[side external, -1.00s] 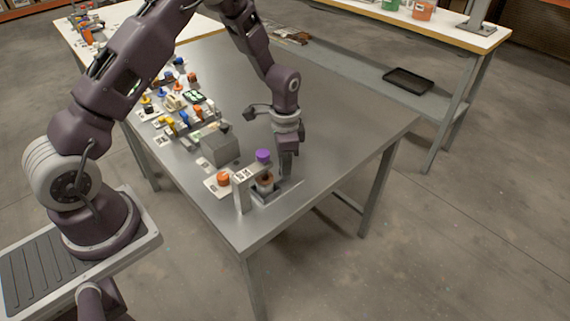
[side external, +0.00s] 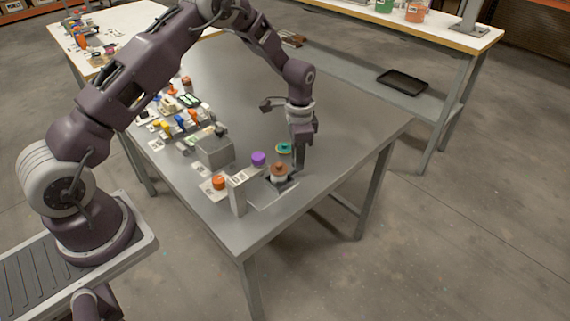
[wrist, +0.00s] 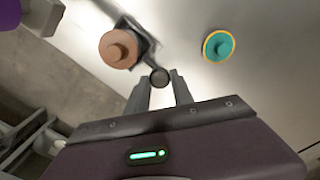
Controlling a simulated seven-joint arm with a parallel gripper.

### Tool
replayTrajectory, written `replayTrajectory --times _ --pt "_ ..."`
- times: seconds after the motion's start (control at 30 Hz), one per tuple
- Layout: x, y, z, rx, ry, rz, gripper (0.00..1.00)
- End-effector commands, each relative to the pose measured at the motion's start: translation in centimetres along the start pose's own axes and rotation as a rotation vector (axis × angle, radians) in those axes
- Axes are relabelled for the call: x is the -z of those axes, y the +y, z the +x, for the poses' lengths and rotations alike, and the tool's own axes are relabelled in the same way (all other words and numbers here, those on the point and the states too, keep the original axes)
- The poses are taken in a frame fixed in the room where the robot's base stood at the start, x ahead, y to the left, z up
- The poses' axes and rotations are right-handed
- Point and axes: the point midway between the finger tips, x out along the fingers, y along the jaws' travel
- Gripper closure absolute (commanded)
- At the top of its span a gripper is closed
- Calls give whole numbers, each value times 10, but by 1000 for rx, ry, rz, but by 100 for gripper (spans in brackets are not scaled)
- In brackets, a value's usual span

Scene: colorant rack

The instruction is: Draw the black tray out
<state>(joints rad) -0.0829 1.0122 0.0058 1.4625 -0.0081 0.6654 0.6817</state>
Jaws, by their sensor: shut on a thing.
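The small black tray (side external: 288,184) is out to the right of the upright light-grey stand (side external: 238,192) on the metal table, bearing a pale container with a brown knobbed lid (side external: 279,170). In the wrist view the brown lid (wrist: 118,49) hides much of the tray (wrist: 148,50). My gripper (side external: 299,168) points down at the tray's outer end. In the wrist view its fingertips (wrist: 159,80) are shut on a dark round knob (wrist: 159,77) at that end. The tray's underside is hidden.
A purple cap (side external: 258,158) and an orange cap (side external: 218,182) are by the stand. A grey box (side external: 215,150) and several small coloured parts stand left. The table to the right is clear.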

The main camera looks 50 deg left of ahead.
Motion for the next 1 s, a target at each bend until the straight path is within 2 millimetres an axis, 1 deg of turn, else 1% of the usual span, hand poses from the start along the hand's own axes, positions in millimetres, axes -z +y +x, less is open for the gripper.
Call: replayTrajectory --times 0.03,0.13,0.4,0.43,0.47,0.5,0.53,0.83,0.87,0.93,1.0 --pt "5 -4 0 2 1 0 100" --pt "10 -7 0 1 0 0 100" --pt "12 -9 -1 6 7 -1 100" --pt "12 -9 -1 6 8 -1 68" --pt "12 -9 -1 6 8 -1 62" --pt "12 -9 -1 5 7 -1 54" --pt "12 -8 -1 5 6 -1 50" --pt "11 -7 -2 2 2 0 50" --pt "11 -7 -5 2 3 0 50" --pt "11 -8 -16 3 4 -1 50" --pt "11 -8 -32 4 5 -1 50"
